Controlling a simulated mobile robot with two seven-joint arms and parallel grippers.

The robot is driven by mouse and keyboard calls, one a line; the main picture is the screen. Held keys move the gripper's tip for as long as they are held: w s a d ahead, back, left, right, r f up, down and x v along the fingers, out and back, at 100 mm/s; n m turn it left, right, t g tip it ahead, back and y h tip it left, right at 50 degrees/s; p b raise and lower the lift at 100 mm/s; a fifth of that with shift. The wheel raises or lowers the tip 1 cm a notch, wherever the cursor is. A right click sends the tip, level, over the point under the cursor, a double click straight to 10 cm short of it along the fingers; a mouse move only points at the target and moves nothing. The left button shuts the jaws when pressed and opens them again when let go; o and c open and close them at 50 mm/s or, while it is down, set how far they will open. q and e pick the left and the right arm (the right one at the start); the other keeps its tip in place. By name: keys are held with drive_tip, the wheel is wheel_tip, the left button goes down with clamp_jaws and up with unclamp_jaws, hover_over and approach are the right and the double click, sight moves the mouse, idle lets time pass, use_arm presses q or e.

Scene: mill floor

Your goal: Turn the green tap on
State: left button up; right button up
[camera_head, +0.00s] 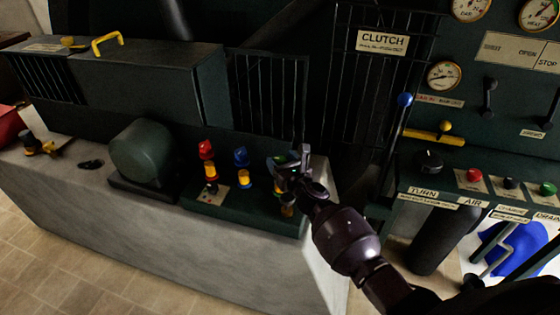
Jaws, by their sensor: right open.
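The green tap (277,164) stands at the right end of a row of three taps on a dark green base (262,212). Its green top shows only in part, behind my gripper, with yellow body parts below. My right gripper (296,164) is open at the green tap's top. I cannot tell whether its fingers touch the tap or only stand around it. The red tap (206,150) and the blue tap (241,156) stand to the left, clear of the gripper. My left gripper is not in view.
A rounded dark green housing (142,153) sits left of the taps on the grey counter (200,235). Dark barred panels (268,95) rise behind. A control panel (470,150) with gauges, a blue-knobbed lever (404,100) and buttons stands to the right.

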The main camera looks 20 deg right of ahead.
drive_tip(key=shift+w+a, duration=0.1)
drive_tip(key=shift+w, duration=0.4)
drive_tip(key=c, duration=0.9)
drive_tip(key=shift+o, duration=0.2)
